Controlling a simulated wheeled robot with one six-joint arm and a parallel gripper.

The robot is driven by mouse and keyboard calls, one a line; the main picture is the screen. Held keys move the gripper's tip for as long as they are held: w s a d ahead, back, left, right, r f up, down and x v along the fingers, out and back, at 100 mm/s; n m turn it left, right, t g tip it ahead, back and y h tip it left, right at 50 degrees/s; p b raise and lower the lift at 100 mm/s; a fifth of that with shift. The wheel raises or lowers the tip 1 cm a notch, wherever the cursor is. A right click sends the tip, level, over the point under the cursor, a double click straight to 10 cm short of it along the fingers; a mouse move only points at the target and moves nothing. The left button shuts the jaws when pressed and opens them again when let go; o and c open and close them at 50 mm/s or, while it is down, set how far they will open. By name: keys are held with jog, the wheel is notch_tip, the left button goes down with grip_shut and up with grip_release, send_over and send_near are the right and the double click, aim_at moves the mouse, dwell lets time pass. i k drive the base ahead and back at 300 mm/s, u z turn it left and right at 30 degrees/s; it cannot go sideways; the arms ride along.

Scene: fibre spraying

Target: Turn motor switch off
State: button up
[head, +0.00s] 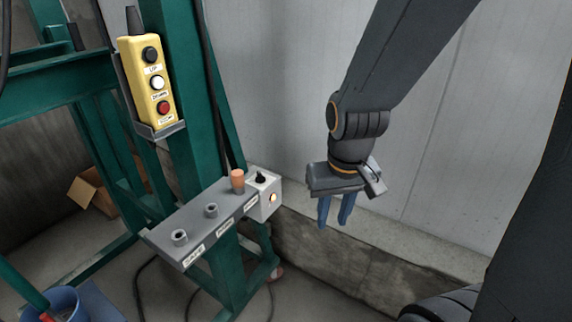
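A small light-grey switch box (262,199) sits at the right end of a grey shelf bracket on the green frame. It has a black knob (261,177) on top and a lit, warm-coloured lamp (273,198) on its front face. Which way the knob points is too small to tell. My gripper (334,222) hangs to the right of the box, fingers pointing down. Its two blue fingers are apart with nothing between them, and it touches nothing.
The grey bracket (165,236) carries labels, two grey sockets and an orange plug (237,181) close beside the switch box. A yellow pendant control (152,80) hangs above on the green post (182,150). A concrete wall stands behind. A blue bucket (66,303) is at lower left.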

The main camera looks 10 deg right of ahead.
aim_at(260, 179)
jog(key=z, duration=0.6)
jog(key=i, duration=0.95)
jog(key=u, duration=0.45)
